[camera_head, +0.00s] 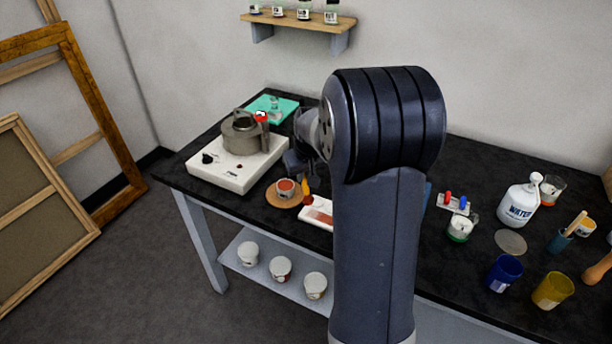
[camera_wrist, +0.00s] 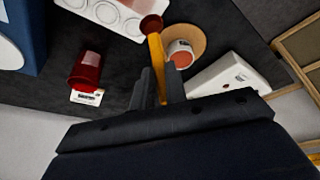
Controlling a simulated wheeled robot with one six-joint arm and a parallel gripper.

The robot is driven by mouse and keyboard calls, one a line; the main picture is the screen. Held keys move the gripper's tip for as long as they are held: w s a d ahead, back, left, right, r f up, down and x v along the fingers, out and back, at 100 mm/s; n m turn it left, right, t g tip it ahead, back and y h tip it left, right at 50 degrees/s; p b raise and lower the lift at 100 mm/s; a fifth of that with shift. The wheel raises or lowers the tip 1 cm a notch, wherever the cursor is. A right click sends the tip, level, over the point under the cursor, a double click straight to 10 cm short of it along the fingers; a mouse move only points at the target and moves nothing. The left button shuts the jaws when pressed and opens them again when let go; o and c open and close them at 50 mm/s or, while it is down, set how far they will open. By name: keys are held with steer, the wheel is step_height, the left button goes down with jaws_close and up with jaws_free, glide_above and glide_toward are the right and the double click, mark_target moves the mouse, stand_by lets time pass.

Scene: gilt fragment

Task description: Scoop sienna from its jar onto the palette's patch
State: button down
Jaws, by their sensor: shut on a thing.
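My gripper (camera_wrist: 160,88) is shut on the yellow handle of a scoop (camera_wrist: 155,55); part of it shows in the head view (camera_head: 305,187). Its round end is dark red-brown; I cannot tell whether that is powder or the scoop's colour. A small jar (camera_wrist: 181,52) with orange-brown content, seemingly the sienna, stands open on a round wooden disc, just right of the scoop in the wrist view; it also shows in the head view (camera_head: 286,190). The white palette (camera_head: 310,224) has a reddish patch and is partly hidden by my arm; round wells show in the wrist view (camera_wrist: 133,30).
A white hot plate (camera_head: 222,176) with a grey pot (camera_head: 243,135) stands left of the jar. A red cup (camera_wrist: 88,70) stands on the black table by a label card. Blue and yellow cups and a water bottle (camera_head: 518,205) stand at right.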

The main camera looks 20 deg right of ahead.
mark_target(305, 187)
steer(key=shift+r+p, duration=1.25)
steer(key=shift+r, duration=0.95)
steer(key=shift+f+b, duration=0.3)
steer(key=shift+f, duration=0.05)
